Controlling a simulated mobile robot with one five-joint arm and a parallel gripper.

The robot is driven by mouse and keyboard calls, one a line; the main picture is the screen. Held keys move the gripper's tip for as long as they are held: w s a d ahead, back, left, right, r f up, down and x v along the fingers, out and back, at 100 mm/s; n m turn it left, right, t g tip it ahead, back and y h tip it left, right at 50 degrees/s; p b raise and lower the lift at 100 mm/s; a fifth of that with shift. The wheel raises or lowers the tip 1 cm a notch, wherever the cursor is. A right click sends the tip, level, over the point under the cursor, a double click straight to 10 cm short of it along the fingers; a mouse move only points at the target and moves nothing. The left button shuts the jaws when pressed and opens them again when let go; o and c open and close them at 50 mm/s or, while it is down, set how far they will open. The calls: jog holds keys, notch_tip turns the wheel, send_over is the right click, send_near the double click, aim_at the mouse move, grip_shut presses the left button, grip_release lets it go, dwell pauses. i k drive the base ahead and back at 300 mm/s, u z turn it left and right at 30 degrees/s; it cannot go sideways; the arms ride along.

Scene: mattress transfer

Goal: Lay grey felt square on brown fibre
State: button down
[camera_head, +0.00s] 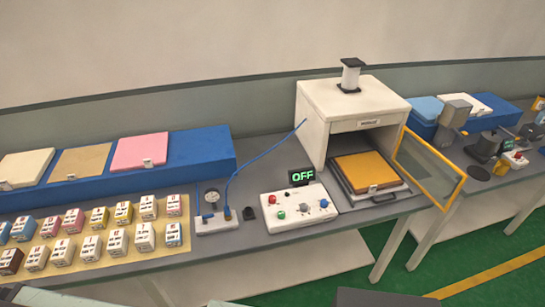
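A tan-brown square pad (80,162), which may be the brown fibre, lies flat on a long blue block (200,158) at the left. A cream pad (25,167) lies to its left and a pink pad (140,151) to its right, both on the same block. I cannot pick out a grey felt square with certainty. My gripper is not in view.
A white open-fronted box (322,122) stands mid-bench, with an orange pad (366,171) on a tray at its mouth and a yellow-framed door (428,165) swung open. A control box (298,209) showing OFF and several small labelled cartons (145,237) crowd the front.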

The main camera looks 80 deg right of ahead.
aim_at(368, 169)
jog(key=k, duration=1.5)
